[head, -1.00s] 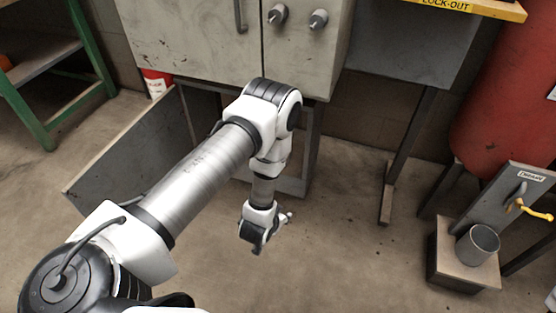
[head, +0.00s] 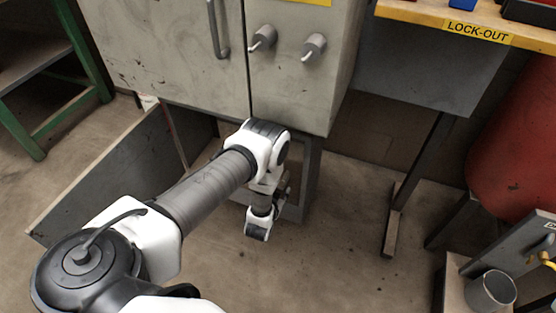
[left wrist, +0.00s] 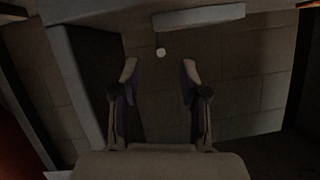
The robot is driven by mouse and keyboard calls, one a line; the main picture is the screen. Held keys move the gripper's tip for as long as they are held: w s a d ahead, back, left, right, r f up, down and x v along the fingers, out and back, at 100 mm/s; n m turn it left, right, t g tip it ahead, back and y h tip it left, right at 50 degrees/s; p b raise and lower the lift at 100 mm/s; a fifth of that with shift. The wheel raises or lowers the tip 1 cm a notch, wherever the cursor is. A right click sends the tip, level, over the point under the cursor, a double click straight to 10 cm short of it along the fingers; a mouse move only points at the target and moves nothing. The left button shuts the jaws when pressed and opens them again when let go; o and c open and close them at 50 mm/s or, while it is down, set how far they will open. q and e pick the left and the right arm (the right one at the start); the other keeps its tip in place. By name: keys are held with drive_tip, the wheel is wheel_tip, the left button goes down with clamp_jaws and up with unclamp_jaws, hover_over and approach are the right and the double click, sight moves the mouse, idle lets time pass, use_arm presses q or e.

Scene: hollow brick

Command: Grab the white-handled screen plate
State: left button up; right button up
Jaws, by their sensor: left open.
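I cannot pick out a white-handled screen plate with certainty in either view. In the dim left wrist view, a small pale round thing (left wrist: 160,52) shows beyond and between my fingertips, and a pale flat bar (left wrist: 198,15) lies above it. My left gripper (left wrist: 159,76) is open, with nothing between its fingers. In the head view my left arm reaches down in front of the grey cabinet's stand; its fingers are not clear there. My right gripper is not in view.
A grey cabinet (head: 170,60) with a handle and two knobs hangs above my left arm. A grey panel (head: 100,170) leans at left. A yellow-edged LOCK-OUT bench (head: 420,18), red tank (head: 520,150) and metal cup (head: 492,292) are right. Floor right of my arm is clear.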

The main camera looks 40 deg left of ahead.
sight(284, 179)
use_arm(q)
drive_tip(key=b+x, duration=0.4)
drive_tip(key=x, duration=0.2)
drive_tip(key=shift+w+f, duration=0.15)
drive_tip(key=shift+w, duration=0.1)
drive_tip(key=shift+w+a, duration=0.2)
drive_tip(key=shift+w, duration=0.1)
clamp_jaws()
